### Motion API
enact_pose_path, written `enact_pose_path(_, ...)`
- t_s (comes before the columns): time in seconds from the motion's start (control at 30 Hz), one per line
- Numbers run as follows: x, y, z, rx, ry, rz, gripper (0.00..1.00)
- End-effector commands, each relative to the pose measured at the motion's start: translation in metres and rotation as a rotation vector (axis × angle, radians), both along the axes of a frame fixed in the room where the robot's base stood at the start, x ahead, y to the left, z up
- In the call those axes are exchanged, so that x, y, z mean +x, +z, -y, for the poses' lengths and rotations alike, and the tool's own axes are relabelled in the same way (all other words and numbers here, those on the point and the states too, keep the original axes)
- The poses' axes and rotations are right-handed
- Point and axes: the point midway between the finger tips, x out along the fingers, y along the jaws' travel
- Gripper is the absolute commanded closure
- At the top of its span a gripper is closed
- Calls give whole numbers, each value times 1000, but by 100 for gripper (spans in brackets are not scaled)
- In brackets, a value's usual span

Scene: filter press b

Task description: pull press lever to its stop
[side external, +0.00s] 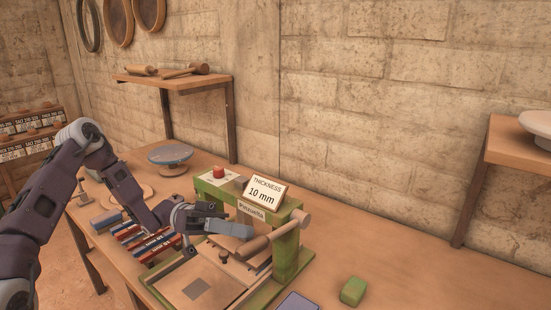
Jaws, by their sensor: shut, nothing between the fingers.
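The green press (286,262) stands on the workbench, right of the picture's lower middle. A wooden bar with a rounded end (252,248), which looks like the press lever, slants across its front up to a pale round end at the right upright. My gripper (248,232) comes in from the left in the side view. Its grey fingers are shut and empty, just above and left of the bar. I cannot tell whether they touch it. Part of the press behind the fingers is hidden.
A card reading 10 mm (268,191) and a red knob (218,171) sit on top of the press. A pale board with a grey square (197,288) lies in front. Several coloured sticks (150,244) lie left. A green block (353,291) lies right; the bench beyond is clear.

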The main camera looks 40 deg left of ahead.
Motion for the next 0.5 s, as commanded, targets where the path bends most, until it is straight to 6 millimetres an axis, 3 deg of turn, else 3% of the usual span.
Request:
enact_pose_path(0.03, -2, -7, 0, 18, -3, -10, 100)
enact_pose_path(0.33, -2, -7, 0, 17, -4, -12, 100)
enact_pose_path(0.5, 1, 8, -8, 14, 1, -7, 100)
